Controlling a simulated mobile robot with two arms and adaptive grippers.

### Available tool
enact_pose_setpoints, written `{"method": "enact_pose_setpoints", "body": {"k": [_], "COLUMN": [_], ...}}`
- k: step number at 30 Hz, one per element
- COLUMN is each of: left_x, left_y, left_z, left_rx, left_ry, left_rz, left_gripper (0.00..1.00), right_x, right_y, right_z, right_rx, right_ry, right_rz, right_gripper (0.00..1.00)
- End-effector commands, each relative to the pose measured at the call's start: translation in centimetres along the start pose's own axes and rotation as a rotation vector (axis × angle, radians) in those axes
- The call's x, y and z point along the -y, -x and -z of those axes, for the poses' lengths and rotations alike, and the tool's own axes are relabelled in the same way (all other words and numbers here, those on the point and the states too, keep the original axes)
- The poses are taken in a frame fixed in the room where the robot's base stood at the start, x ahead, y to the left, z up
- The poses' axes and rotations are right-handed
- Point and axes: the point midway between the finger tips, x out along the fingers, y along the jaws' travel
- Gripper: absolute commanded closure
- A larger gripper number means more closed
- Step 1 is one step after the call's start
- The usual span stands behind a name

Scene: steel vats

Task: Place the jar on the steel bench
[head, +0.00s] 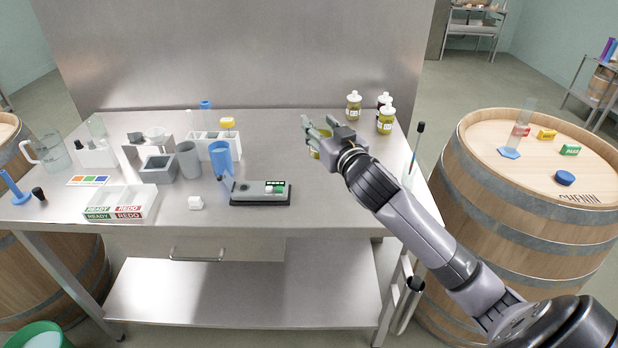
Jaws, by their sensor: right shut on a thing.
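My right gripper (312,130) reaches in from the right over the steel bench (310,180). It is shut on a jar (314,153), of which only a small yellow-green part shows below the fingers; the gripper hides the rest. I cannot tell whether the jar touches the bench top. My left gripper is not in view.
A grey device (261,193) lies at the front middle. A blue cup (220,158), a grey cup (188,160), racks and a READY/REDO tray (120,204) crowd the left. The bench's front right is clear. A barrel (540,190) stands to the right.

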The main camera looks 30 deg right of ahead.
Motion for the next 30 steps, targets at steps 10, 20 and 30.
{"method": "enact_pose_setpoints", "body": {"k": [10, 20, 30], "left_x": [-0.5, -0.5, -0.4], "left_y": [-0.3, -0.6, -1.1], "left_z": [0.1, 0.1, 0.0], "left_rx": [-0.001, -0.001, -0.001], "left_ry": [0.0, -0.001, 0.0], "left_rz": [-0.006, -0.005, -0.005], "left_gripper": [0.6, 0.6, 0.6], "right_x": [0.1, 0.0, 0.1], "right_y": [0.0, 0.0, 0.0], "right_z": [-8.4, -11.6, -15.6], "right_rx": [0.003, -0.002, -0.001], "right_ry": [-0.003, 0.0, -0.001], "right_rz": [0.0, 0.0, 0.001], "right_gripper": [0.99, 0.99, 0.99]}}
